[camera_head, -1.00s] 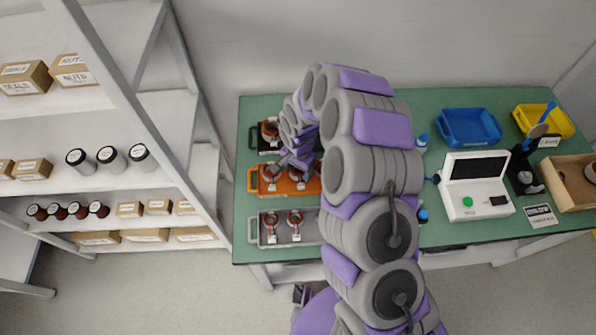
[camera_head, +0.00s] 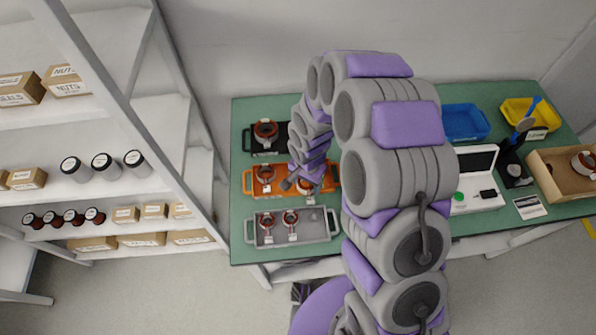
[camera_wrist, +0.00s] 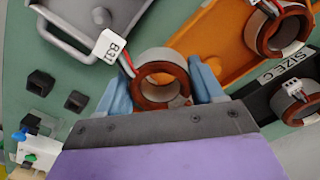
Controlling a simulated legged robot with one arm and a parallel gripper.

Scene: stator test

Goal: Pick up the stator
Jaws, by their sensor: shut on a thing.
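In the wrist view my gripper (camera_wrist: 160,88) is shut on a copper-coloured stator (camera_wrist: 158,100), with one blue finger on each side of the ring. Another stator (camera_head: 265,174) sits in that tray's left part.
A black tray (camera_head: 249,141) with one stator (camera_head: 266,130) lies behind. A grey tray (camera_head: 318,233) with two stators lies in front. A white tester (camera_head: 471,199), blue bin (camera_head: 466,121), yellow bin (camera_head: 515,108) and wooden box (camera_head: 550,185) stand right. Shelves stand left.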

